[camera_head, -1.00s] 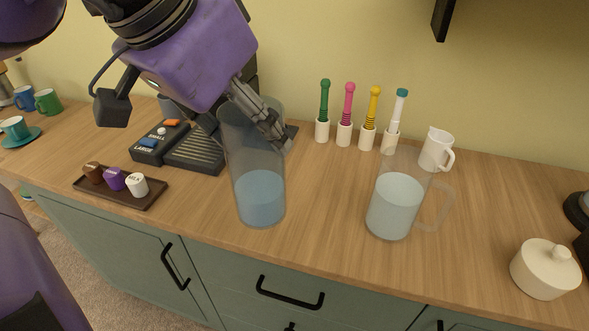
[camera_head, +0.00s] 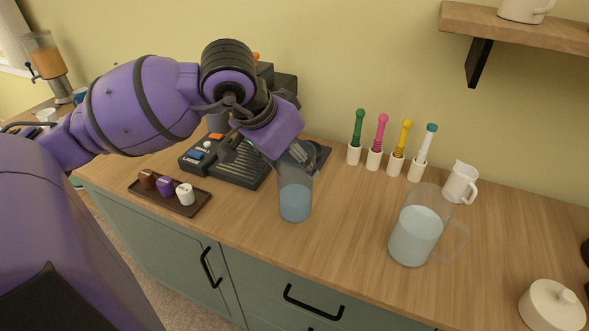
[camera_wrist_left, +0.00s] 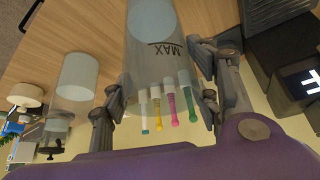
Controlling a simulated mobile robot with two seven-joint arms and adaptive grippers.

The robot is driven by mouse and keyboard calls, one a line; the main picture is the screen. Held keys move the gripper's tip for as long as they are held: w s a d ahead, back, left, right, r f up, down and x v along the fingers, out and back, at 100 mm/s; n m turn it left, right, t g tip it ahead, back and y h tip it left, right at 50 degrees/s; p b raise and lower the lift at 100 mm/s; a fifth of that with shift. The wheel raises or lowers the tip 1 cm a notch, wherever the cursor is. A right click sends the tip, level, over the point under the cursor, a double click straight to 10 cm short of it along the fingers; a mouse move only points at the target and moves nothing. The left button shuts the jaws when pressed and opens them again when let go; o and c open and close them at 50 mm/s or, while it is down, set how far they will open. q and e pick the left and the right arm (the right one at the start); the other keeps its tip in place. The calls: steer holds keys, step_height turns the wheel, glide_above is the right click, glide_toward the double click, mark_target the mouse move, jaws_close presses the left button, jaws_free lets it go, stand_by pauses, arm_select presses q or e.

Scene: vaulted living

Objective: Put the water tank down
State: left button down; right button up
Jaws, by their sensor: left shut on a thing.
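The water tank (camera_head: 295,200) is a clear, tall container with blue water in its lower part. It stands upright at the counter, in front of the coffee machine; I cannot tell for sure whether its base touches the wood. My left gripper (camera_head: 292,158) is shut on its upper part from behind and above. In the left wrist view the tank (camera_wrist_left: 152,55) with its MAX mark sits between the two fingers (camera_wrist_left: 160,95). The coffee machine (camera_head: 225,163), with a black drip grate and LARGE and SMALL buttons, is partly hidden by my arm. My right gripper is not in view.
A clear pitcher of water (camera_head: 415,235) stands to the right. Several coloured whisks in white holders (camera_head: 396,165) and a white jug (camera_head: 460,183) stand behind. A dark tray with capsules (camera_head: 168,205) lies left. A white lidded pot (camera_head: 552,305) is front right. Wood between tank and pitcher is clear.

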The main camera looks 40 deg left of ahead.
arm_select(q)
steer(key=shift+w+a+f, duration=0.15)
steer(key=shift+w+f, duration=0.05)
steer(key=shift+f, duration=0.55)
steer(key=shift+w+a+f, duration=0.15)
steer(key=shift+f, duration=0.55)
steer(key=shift+w+a+f, duration=0.15)
steer(key=shift+w+f, duration=0.05)
steer(key=shift+f, duration=0.65)
steer(key=shift+f, duration=0.2)
steer(key=c, duration=0.6)
jaws_free()
steer(key=shift+c, duration=0.2)
steer(key=shift+r, duration=0.1)
steer(key=d+v, duration=0.1)
steer(key=v, duration=1.1)
steer(key=shift+a+r+p, duration=0.25)
steer(key=shift+a+p, duration=0.2)
